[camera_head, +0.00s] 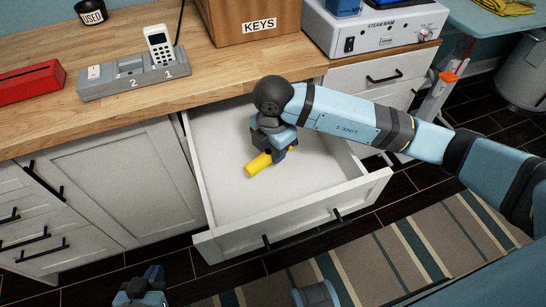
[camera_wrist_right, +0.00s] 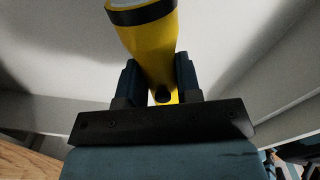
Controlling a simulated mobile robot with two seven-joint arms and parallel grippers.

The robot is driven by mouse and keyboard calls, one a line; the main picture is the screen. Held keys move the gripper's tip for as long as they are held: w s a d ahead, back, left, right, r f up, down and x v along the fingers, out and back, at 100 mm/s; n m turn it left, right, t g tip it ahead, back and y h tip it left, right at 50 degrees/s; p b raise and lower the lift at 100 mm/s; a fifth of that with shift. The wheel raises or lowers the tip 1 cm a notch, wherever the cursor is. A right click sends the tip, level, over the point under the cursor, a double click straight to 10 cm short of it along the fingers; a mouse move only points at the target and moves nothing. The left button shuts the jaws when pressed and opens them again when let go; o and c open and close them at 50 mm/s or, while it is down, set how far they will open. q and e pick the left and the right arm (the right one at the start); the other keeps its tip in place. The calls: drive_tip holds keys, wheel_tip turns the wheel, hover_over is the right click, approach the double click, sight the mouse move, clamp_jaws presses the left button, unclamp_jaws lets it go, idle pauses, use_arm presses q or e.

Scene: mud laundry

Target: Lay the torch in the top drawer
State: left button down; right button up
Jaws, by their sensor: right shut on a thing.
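The yellow torch (camera_head: 258,165) is in my right gripper (camera_head: 278,154), inside the open top drawer (camera_head: 222,205). In the right wrist view the torch (camera_wrist_right: 152,45) stands between the two dark fingers of the right gripper (camera_wrist_right: 160,82), which are shut on it. The white drawer floor lies close below; I cannot tell whether the torch touches it. The drawer is pulled out and otherwise looks empty. My left gripper (camera_head: 141,289) is at the bottom edge of the head view, away from the drawer; its fingers are not clear.
A striped rug (camera_head: 400,262) lies on the floor in front.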

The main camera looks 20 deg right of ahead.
wheel_tip(320, 180, down, 3)
use_arm(q)
drive_tip(key=shift+d+r, duration=0.1)
drive_tip(key=shift+r, duration=0.15)
drive_tip(key=shift+f, duration=0.1)
use_arm(e)
drive_tip(key=shift+f, duration=0.15)
drive_tip(key=o, duration=1)
wheel_tip(320, 180, up, 11)
drive_tip(key=shift+f+p, duration=0.1)
drive_tip(key=shift+p, duration=0.7)
use_arm(q)
drive_tip(key=shift+s+a+f, duration=0.1)
drive_tip(key=shift+a, duration=0.15)
use_arm(e)
drive_tip(key=shift+r, duration=0.7)
